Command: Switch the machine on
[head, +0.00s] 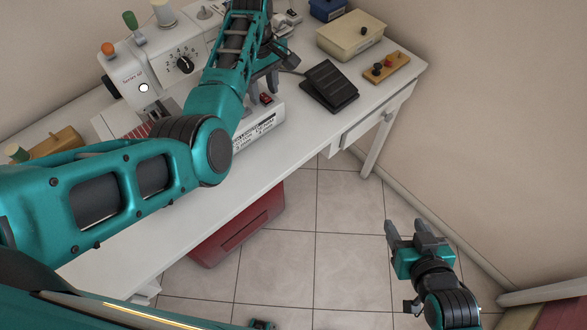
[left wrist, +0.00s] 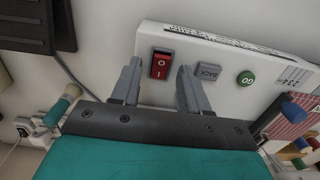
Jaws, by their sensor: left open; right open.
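A white sewing machine (head: 130,72) with a black dial stands on the white table. On its base sits a red rocker switch (head: 266,99) marked O and I; which side is pressed I cannot tell. The switch also shows in the left wrist view (left wrist: 161,64), beside a grey BACK button (left wrist: 208,71) and a green GO button (left wrist: 246,78). My left gripper (head: 262,82) is open and empty, close to the switch. In the left wrist view its fingers (left wrist: 160,75) appear on either side of the switch; contact is not visible. My right gripper (head: 405,232) is open and empty over the floor.
A black foot pedal (head: 330,87) lies right of the machine's base. Behind it are a beige box (head: 350,35) and a wooden board with knobs (head: 386,68). A red case (head: 238,228) stands under the table. My left arm hides part of the machine.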

